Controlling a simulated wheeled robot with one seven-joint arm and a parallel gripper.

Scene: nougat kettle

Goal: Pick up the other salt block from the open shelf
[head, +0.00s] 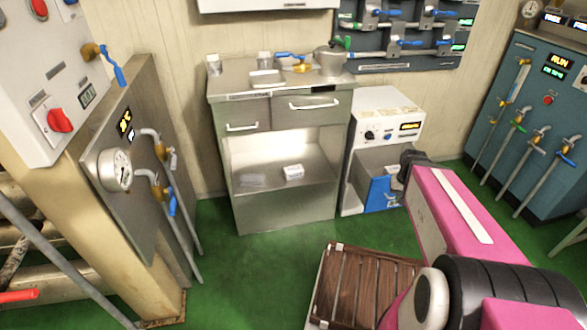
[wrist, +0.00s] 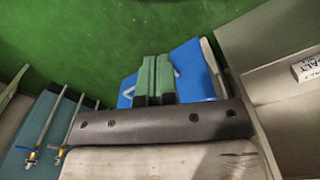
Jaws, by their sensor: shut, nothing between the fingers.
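A white salt block (head: 293,172) lies on the open shelf (head: 275,192) of the metal cabinet, right of the shelf's middle. Its end, with "SALT" lettering, shows at the right edge of the wrist view (wrist: 308,68). A flat greyish piece (head: 253,180) lies left of it; I cannot tell what it is. My gripper (wrist: 155,82) is shut and empty, its green fingers together over the floor and a blue object (wrist: 195,72). The salt block is to the right of the fingers in the wrist view, apart from them. In the head view my fingers cannot be made out.
A white machine (head: 390,112) with the blue object at its front stands right of the cabinet. A slatted wooden crate (head: 365,285) is on the green floor near me. Pipes and valves (head: 165,185) stand at left. Floor before the cabinet is clear.

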